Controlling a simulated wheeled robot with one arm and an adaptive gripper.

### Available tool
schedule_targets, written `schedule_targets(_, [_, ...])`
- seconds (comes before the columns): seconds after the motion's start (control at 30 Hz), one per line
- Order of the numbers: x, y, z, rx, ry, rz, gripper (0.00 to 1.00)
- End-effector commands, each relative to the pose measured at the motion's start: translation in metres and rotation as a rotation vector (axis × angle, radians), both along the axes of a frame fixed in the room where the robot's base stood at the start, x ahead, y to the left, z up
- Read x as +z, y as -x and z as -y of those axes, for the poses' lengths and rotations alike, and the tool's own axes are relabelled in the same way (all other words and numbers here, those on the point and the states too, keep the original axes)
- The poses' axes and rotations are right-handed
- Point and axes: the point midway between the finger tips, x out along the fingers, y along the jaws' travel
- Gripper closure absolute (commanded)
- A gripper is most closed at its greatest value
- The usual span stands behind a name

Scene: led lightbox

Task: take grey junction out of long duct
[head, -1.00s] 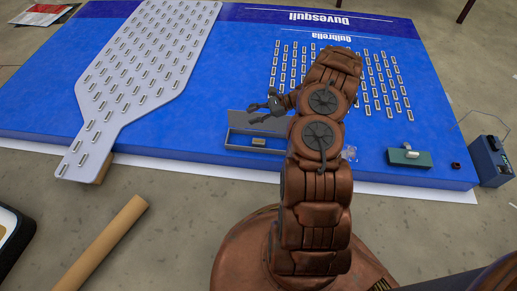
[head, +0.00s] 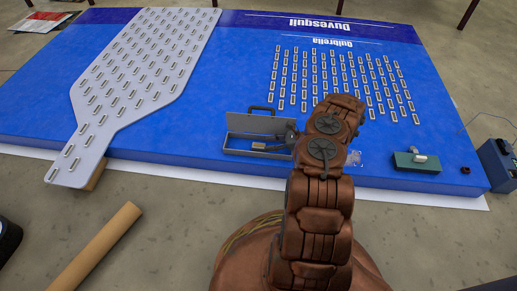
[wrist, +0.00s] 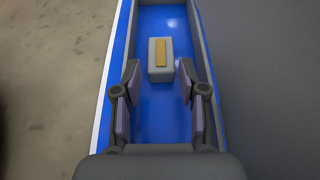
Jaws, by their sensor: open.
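The grey junction (wrist: 160,64) is a small grey block with a tan strip on top. In the wrist view it stands on the blue floor between the grey walls of the long duct (wrist: 210,75). In the head view the duct (head: 240,152) lies near the blue board's front edge, with the small junction (head: 258,146) inside. My gripper (wrist: 160,72) is open and empty, its fingers spread over the duct to either side of the junction's near end. No contact shows. In the head view my gripper is at the duct's right end, partly hidden by my arm.
A grey panel (head: 250,123) stands along the duct's back side, with a dark handle (head: 262,109) behind it. A green block (head: 416,162) and a small dark red piece (head: 465,169) are to the right. A paddle-shaped slotted panel (head: 130,85) lies left.

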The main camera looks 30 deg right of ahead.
Motion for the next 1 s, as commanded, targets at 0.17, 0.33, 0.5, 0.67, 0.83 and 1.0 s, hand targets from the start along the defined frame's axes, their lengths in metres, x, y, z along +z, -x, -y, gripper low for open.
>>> schedule_targets(0.17, [-0.012, -0.012, -0.012, 0.002, 0.002, 0.000, 0.58])
schedule_targets(0.33, [-0.020, -0.025, -0.029, 0.002, -0.002, -0.001, 0.58])
schedule_targets(0.5, [-0.020, -0.029, -0.033, 0.001, 0.000, -0.002, 0.58])
schedule_targets(0.67, [-0.019, -0.029, -0.033, 0.001, 0.000, -0.002, 0.61])
schedule_targets(0.83, [-0.019, -0.029, -0.033, 0.001, 0.001, -0.002, 0.79])
schedule_targets(1.0, [-0.019, -0.029, -0.033, 0.001, 0.001, -0.002, 0.97])
